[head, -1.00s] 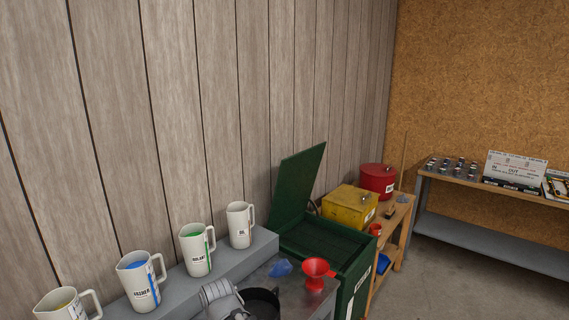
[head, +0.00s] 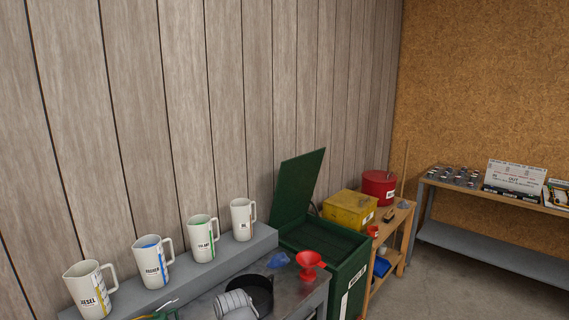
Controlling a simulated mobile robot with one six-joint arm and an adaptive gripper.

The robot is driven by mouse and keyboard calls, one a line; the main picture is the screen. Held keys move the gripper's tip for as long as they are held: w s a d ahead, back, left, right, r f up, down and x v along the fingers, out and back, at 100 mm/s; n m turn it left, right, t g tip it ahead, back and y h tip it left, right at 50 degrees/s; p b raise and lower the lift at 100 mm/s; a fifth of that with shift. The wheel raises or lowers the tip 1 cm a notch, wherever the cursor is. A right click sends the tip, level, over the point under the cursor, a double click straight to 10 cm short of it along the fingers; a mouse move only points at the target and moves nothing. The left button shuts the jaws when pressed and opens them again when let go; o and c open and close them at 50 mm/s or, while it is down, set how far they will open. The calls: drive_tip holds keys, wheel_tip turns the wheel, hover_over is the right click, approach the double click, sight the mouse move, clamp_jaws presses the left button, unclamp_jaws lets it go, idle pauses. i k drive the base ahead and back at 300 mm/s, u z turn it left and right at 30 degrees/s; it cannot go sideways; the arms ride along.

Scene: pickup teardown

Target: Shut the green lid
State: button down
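The green lid (head: 299,187) stands open, tilted up on the wall side of a green bin (head: 345,278). The bin's open top (head: 322,237) faces up and looks dark green inside; its depth is hard to tell. A white label is on the bin's front side. Nothing touches the lid that I can see. My gripper is not in view.
A grey bench (head: 205,300) left of the bin holds a red funnel (head: 310,262), a black pan (head: 252,287) and a blue cloth-like item (head: 278,260). Labelled white pitchers (head: 241,219) line a grey ledge. A yellow box (head: 349,209) and red can (head: 378,186) stand beyond.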

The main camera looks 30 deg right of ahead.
sight(298, 177)
drive_tip(key=z, duration=0.1)
drive_tip(key=i, duration=1.15)
drive_tip(key=z, duration=0.5)
